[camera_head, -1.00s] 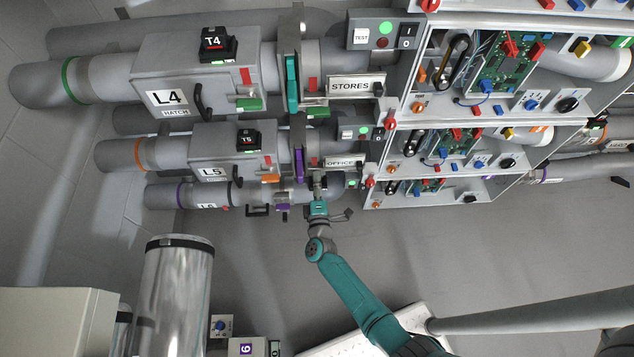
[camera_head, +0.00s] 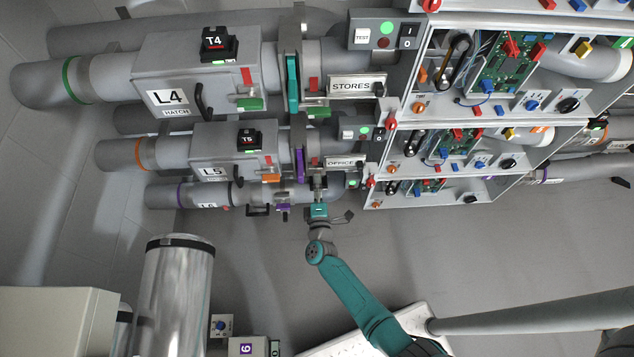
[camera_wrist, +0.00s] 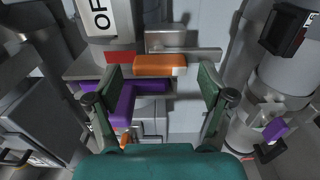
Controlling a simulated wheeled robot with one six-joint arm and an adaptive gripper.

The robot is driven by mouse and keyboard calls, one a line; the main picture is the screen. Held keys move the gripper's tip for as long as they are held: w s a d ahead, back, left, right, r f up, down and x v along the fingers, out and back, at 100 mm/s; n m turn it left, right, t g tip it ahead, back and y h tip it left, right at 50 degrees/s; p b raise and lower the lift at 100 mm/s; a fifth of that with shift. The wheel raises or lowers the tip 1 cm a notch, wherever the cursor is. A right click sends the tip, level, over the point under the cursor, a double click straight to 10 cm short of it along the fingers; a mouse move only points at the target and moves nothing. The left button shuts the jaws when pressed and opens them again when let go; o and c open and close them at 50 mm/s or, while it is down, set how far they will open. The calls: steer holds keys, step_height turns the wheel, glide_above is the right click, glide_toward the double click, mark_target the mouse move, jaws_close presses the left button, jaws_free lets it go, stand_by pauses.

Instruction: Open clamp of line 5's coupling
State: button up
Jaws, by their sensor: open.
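Line 5's coupling (camera_head: 299,152) is a grey flanged joint with a purple lever, between the L5 box (camera_head: 225,150) and the OFFICE section. In the wrist view, an orange handle (camera_wrist: 160,65) lies level ahead of my gripper, with a grey bar behind it. A red block (camera_wrist: 120,58) is to its left. A purple angled lever (camera_wrist: 148,87) is below the orange handle, close to the left finger. My gripper (camera_wrist: 160,82) is open and empty, its fingers on either side of the orange handle. In the head view, my gripper (camera_head: 318,188) is below the OFFICE sign and partly hides the parts there.
The L6 pipe (camera_head: 215,193) runs just below L5, left of my gripper. Open electrical cabinets (camera_head: 440,150) stand close on the right. A shiny metal cylinder (camera_head: 178,290) stands lower left. The floor below the pipes is clear around my arm.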

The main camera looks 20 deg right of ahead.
steer(key=v, duration=1.1)
steer(key=shift+s, duration=0.15)
